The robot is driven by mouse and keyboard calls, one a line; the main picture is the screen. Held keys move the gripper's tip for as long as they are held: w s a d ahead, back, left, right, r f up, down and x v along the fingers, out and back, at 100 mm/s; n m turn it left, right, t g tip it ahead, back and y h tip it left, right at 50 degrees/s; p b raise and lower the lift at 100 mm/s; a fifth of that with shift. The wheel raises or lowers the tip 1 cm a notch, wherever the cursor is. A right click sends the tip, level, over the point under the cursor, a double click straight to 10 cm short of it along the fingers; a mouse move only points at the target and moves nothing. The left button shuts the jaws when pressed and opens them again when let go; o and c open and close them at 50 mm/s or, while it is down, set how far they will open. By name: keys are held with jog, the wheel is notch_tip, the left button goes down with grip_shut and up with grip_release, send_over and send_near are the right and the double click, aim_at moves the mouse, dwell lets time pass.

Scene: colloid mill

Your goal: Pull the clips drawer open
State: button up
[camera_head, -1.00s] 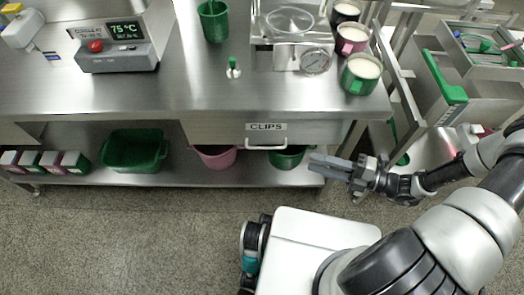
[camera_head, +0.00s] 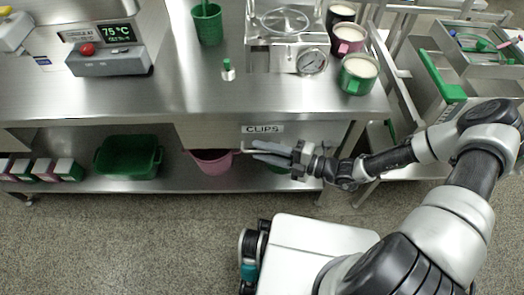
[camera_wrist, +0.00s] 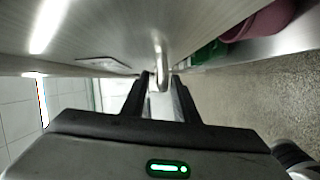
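The clips drawer (camera_head: 215,134) is under the steel counter, with a "CLIPS" label on its front, and looks closed. Its bar handle (camera_head: 240,151) is mostly hidden behind my gripper (camera_head: 258,152) in the head view. My fingers point left along the drawer front at handle height. In the wrist view the handle (camera_wrist: 160,62) lies ahead, in line with the gap between my two fingers (camera_wrist: 161,92). The fingers are apart, and I cannot tell whether they touch the handle. The label plate (camera_wrist: 103,63) shows to its left there.
Below the drawer, a pink bucket (camera_head: 213,161) and a green tub (camera_head: 128,157) stand on the lower shelf (camera_head: 85,183). A counter leg (camera_head: 352,140) and a side cart (camera_head: 432,97) are to the right.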

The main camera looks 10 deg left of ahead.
jog(key=shift+a, duration=0.25)
grip_shut()
dwell(1.4)
